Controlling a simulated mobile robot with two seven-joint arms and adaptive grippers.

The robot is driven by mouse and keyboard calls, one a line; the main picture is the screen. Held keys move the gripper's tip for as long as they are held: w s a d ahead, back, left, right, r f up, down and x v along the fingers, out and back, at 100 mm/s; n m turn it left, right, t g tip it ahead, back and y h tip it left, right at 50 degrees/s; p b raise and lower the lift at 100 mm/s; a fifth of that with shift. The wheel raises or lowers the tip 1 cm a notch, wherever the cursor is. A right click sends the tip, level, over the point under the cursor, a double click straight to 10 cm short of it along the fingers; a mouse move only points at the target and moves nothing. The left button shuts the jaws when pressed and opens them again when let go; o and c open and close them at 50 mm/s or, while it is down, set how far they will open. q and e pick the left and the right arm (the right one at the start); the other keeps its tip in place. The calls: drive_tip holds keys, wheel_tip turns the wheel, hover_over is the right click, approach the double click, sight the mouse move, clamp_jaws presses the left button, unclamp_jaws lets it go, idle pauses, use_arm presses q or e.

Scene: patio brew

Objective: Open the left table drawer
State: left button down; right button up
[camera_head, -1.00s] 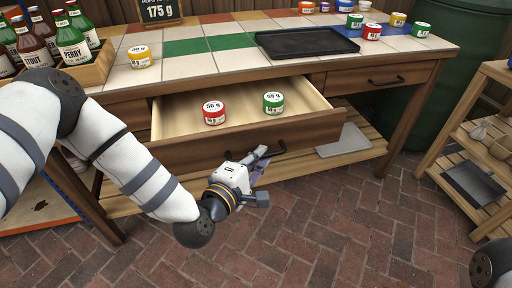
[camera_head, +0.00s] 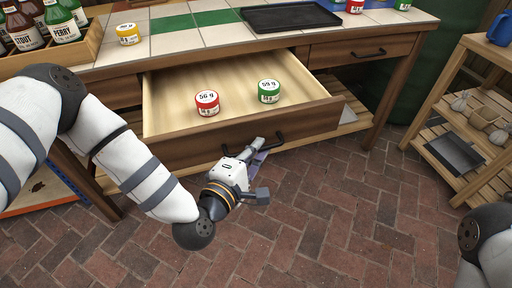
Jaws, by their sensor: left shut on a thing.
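The left table drawer (camera_head: 180,152) stands pulled out from under the tiled table, its inside showing. In it stand a red tin marked 56 g (camera_head: 207,103) and a green tin marked 59 g (camera_head: 268,91). My left gripper (camera_head: 258,148) is at the drawer's front, at the dark handle (camera_head: 279,142), and is shut on it. The fingers partly hide the handle's left end. My right arm shows only at the lower right edge, and its gripper is out of view.
The table top (camera_head: 170,44) carries a black tray (camera_head: 290,17), a yellow tin (camera_head: 128,34) and a bottle crate (camera_head: 90,45). A shut right drawer (camera_head: 360,50) is beside the open one. A slatted shelf unit (camera_head: 440,110) stands at the right. The brick floor (camera_head: 320,220) in front is clear.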

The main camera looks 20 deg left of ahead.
use_arm(q)
drive_tip(key=c, duration=1.7)
unclamp_jaws()
drive_tip(key=v, duration=1.2)
drive_tip(key=s+d+f+m+g+h+p, duration=0.1)
drive_tip(key=s+d+f+m+g+p, duration=0.15)
drive_tip(key=s+f+m+g, duration=0.35)
drive_tip(key=s+d+f+m+g+h+p, duration=0.1)
drive_tip(key=s+m+g+p, duration=0.25)
drive_tip(key=s, duration=0.45)
drive_tip(key=s+a+m+g+y+p, duration=0.2)
drive_tip(key=s+a, duration=0.4)
drive_tip(key=s, duration=0.3)
drive_tip(key=s+a+r+m+g+y+p, duration=0.1)
drive_tip(key=s+a+m+g+y+p, duration=0.2)
drive_tip(key=s, duration=0.7)
drive_tip(key=a+m+g, duration=0.2)
drive_tip(key=a+g, duration=0.1)
drive_tip(key=g, duration=0.1)
use_arm(e)
drive_tip(key=w+r+t, duration=0.3)
drive_tip(key=w+r, duration=0.6)
drive_tip(key=r, duration=0.2)
drive_tip(key=shift+w+r+t, duration=0.25)
drive_tip(key=shift+r+t, duration=0.05)
drive_tip(key=shift+r, duration=0.1)
